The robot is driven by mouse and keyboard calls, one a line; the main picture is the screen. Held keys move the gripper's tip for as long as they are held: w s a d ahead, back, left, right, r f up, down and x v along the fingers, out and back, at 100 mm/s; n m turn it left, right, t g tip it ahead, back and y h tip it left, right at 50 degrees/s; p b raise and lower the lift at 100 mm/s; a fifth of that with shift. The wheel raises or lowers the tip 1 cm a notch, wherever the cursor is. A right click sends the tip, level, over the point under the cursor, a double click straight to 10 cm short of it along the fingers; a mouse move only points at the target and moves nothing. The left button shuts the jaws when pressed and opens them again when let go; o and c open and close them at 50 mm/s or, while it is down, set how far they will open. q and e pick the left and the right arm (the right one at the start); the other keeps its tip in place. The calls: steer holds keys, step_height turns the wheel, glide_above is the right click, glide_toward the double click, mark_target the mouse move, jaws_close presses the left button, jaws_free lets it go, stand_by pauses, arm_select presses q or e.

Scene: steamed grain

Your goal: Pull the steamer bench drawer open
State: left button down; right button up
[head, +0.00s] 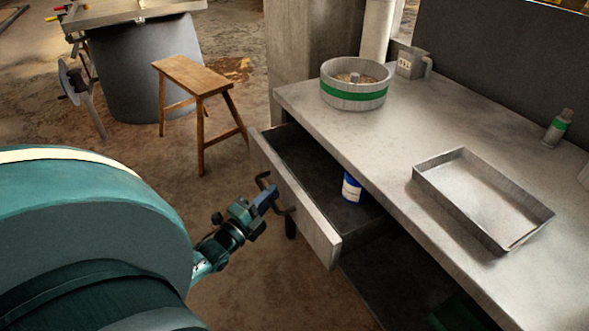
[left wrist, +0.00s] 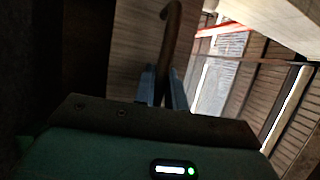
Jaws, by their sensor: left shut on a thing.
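The steamer bench (head: 310,103) has a grey top. Its drawer (head: 297,203) stands pulled out from the bench front, and its dark inside shows. A blue and white can (head: 352,187) is inside the drawer. The drawer front has a dark curved handle (head: 264,180). My left gripper (head: 270,197) is at this handle, shut on it. In the left wrist view, the handle (left wrist: 172,38) runs between the two fingers (left wrist: 164,88), with the drawer front behind it. My right gripper is not in view.
On the bench top are a round steamer with a green band (head: 354,94), a shallow metal tray (head: 480,197), a grey jug (head: 411,62) and a small bottle (head: 557,128). A wooden stool (head: 193,76) stands on the floor beyond the drawer. Below the drawer is a dark open space.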

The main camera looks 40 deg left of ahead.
arm_select(q)
steer(key=s+a+p, duration=0.1)
steer(key=s+a, duration=0.2)
steer(key=s, duration=0.4)
steer(key=shift+s+p, duration=0.25)
steer(key=shift+p, duration=0.05)
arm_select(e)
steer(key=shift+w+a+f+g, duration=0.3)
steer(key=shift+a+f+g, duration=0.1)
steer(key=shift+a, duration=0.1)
arm_select(q)
steer(key=c, duration=1.5)
jaws_free()
steer(key=shift+o, duration=0.2)
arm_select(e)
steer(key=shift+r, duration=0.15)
arm_select(q)
steer(key=s+f, duration=0.2)
steer(key=s, duration=1.1)
steer(key=shift+f, duration=0.15)
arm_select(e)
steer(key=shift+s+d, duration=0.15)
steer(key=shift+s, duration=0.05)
